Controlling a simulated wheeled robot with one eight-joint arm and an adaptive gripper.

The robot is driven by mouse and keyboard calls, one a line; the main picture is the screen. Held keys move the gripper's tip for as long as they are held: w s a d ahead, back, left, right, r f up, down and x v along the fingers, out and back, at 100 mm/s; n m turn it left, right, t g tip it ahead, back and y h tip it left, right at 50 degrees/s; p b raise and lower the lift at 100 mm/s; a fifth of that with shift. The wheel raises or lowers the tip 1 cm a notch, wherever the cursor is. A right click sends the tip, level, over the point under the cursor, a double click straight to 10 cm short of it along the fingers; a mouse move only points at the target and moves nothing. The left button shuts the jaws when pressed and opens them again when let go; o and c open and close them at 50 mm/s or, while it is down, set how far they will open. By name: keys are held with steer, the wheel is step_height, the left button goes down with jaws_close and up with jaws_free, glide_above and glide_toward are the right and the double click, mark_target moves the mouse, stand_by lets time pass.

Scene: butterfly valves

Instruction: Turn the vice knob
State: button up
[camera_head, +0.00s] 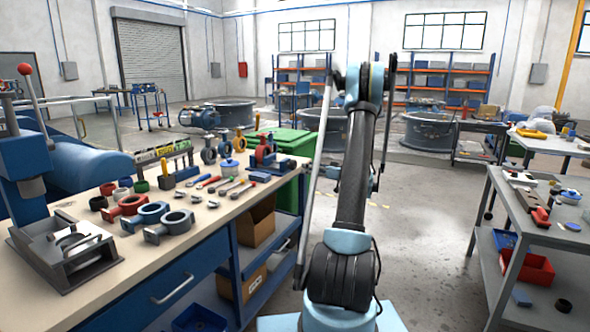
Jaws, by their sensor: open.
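A small blue and red device that looks like a bench vice (265,153) stands at the far right end of the wooden workbench (215,207). Its knob is too small to make out. At the bench's left end stands a blue press (25,160) with a red ball (25,69) on its lever. A grey metal fixture (72,250) sits at the press's foot; I cannot tell whether it is a vice. My arm rises in the middle, right of the bench. My gripper cannot be made out; the arm links may hide it.
Valve rings (173,222), tools and small parts lie on the bench. A green bin (290,142) stands behind its right end. A grey metal table (520,225) with parts stands at the right. Open floor (425,245) lies between bench and table. Large pipe rings stand behind.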

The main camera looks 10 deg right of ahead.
mark_target(295, 165)
steer(key=x, duration=0.8)
steer(key=c, duration=1)
